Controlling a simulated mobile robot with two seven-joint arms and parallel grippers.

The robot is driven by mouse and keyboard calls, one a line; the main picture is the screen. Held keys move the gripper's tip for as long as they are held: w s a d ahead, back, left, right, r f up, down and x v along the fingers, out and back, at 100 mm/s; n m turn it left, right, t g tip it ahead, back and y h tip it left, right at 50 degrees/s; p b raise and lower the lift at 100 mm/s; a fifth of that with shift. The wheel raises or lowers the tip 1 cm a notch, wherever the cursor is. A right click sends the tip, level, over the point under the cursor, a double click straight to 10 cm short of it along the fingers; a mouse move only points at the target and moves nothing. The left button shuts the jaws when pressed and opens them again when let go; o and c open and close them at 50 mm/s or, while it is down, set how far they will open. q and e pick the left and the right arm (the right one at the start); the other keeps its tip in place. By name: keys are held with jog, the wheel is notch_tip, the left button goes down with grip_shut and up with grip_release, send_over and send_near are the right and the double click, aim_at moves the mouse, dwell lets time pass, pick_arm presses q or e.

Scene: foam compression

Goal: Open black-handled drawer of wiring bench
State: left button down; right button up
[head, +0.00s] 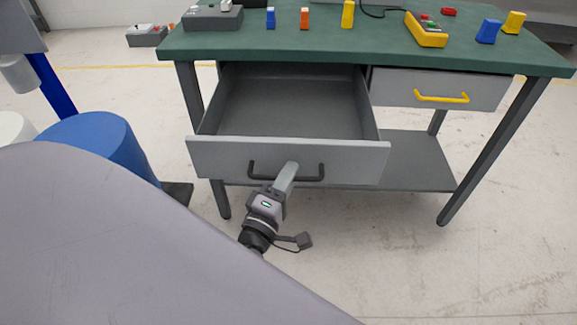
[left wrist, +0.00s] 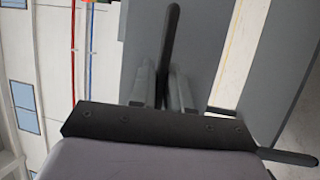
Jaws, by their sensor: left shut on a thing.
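The wiring bench has a green top (head: 290,50) and two drawers. The drawer with the black handle (head: 262,176) is pulled well out, and its grey inside (head: 290,105) looks empty. My left gripper (head: 288,172) is at the front of this drawer, with its fingers shut on the middle of the black handle. In the left wrist view the black handle (left wrist: 171,35) runs up from between the two fingers of the left gripper (left wrist: 167,85). The drawer with the yellow handle (head: 442,98) is closed. My right gripper is not in view.
Blue, orange and yellow blocks and a yellow control box (head: 426,30) stand on the bench top. A lower shelf (head: 420,160) joins the bench legs. A blue barrel (head: 100,140) stands at left. The floor to the right is clear.

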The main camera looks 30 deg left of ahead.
pick_arm(q)
jog(key=shift+s+d, duration=0.15)
jog(key=shift+s, duration=0.1)
jog(key=c, duration=1.2)
grip_release()
jog(key=shift+o, duration=0.2)
jog(key=v, duration=0.7)
jog(key=shift+b, duration=0.3)
jog(key=shift+s, duration=0.1)
